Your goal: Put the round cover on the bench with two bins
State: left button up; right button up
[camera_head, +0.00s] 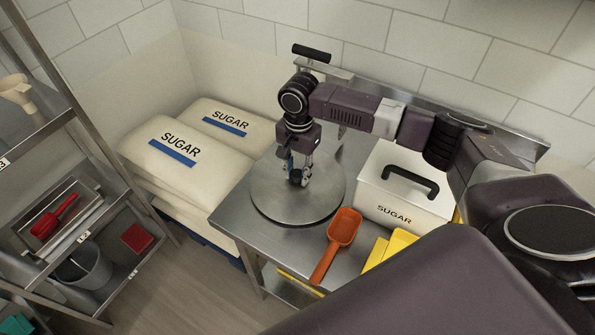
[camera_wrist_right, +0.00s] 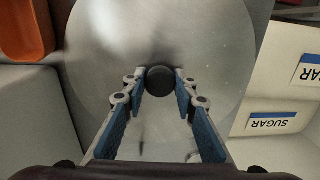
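The round cover (camera_head: 272,205) is a flat grey metal disc with a black knob on its middle. In the head view it is at the left end of the metal bench (camera_head: 232,217); I cannot tell whether it rests on the top or hangs just above. My right gripper (camera_head: 297,178) points down at its centre. In the right wrist view the two blue-padded fingers (camera_wrist_right: 160,95) are close on either side of the black knob (camera_wrist_right: 170,81) and appear shut on it. My left gripper is out of view.
An orange scoop (camera_head: 343,229), a white SUGAR box (camera_head: 410,208) with a black handle and yellow pieces (camera_head: 390,245) lie right of the cover. SUGAR sacks (camera_head: 160,155) are stacked behind left. A shelf rack (camera_head: 85,150) with a grey bucket (camera_head: 85,268) stands left. Floor (camera_head: 190,285) is clear between.

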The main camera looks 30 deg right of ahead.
aim_at(298, 172)
jog(key=o, duration=0.5)
jog(key=shift+r, duration=0.55)
jog(key=shift+d+r+b, duration=0.1)
jog(key=shift+r+b, duration=1.35)
jog(key=shift+r, duration=4.1)
